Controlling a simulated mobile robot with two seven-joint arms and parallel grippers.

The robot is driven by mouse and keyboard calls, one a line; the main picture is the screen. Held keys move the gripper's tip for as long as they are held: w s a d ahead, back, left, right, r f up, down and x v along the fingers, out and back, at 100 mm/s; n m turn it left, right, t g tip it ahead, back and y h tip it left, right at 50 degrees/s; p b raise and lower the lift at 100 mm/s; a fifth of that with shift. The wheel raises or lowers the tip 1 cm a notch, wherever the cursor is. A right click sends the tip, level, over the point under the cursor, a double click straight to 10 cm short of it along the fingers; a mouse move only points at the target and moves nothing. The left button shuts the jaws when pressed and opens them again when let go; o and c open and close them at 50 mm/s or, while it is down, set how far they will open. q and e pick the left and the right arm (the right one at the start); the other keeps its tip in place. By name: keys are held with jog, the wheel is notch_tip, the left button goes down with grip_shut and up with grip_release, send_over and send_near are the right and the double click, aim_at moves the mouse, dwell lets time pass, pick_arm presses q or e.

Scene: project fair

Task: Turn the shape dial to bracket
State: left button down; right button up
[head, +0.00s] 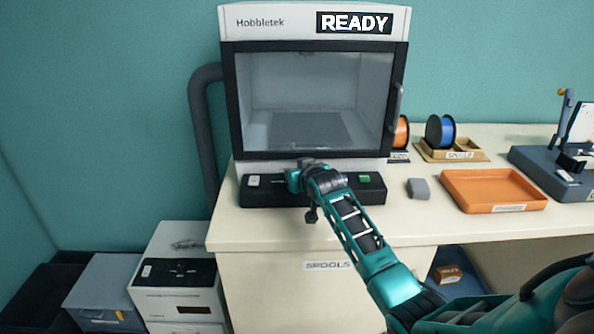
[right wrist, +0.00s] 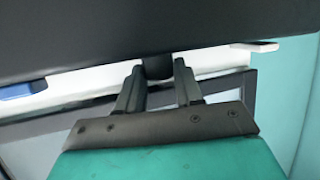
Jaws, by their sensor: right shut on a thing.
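The shape dial sits on the black control panel (head: 258,192) at the foot of the Hobbletek printer (head: 232,100). In the head view my right gripper (head: 300,178) is at the middle of this panel and covers the dial, so its setting cannot be read. In the right wrist view the two fingers of my right gripper (right wrist: 158,82) are on either side of a small dark knob (right wrist: 157,67), which appears to be the dial. The printer's display (head: 354,23) reads READY. My left gripper is not in view.
A grey block (head: 418,188) and an orange tray (head: 494,204) lie to the right on the table. Blue (head: 440,131) and orange (head: 401,133) spools stand behind.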

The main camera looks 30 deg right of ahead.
dwell(0.5)
jog(key=o, duration=0.8)
jog(key=shift+c, duration=0.2)
jog(key=shift+s, duration=0.1)
jog(key=v, duration=1.2)
jog(key=shift+s, duration=0.35)
jog(key=shift+r, duration=0.1)
jog(key=s+a+f+n+g+y, duration=0.1)
jog(key=s+a+f+n+g, duration=0.15)
jog(key=s+a+f, duration=0.55)
jog(key=s+a+f+n+g+y, duration=0.15)
jog(key=s+a+g, duration=0.25)
jog(key=s, duration=0.7)
jog(key=s+a+f+n+g+y, duration=0.1)
jog(key=s+a+f+g, duration=0.3)
jog(key=s, duration=0.6)
jog(key=w+a+f+t+y, duration=0.1)
jog(key=w+a+f+t, duration=0.3)
jog(key=w+f+t, duration=0.3)
notch_tip(320, 180, down, 3)
jog(key=shift+w+r+t+y, duration=0.15)
jog(key=shift+w+t+y, duration=0.15)
jog(key=shift+t, duration=0.35)
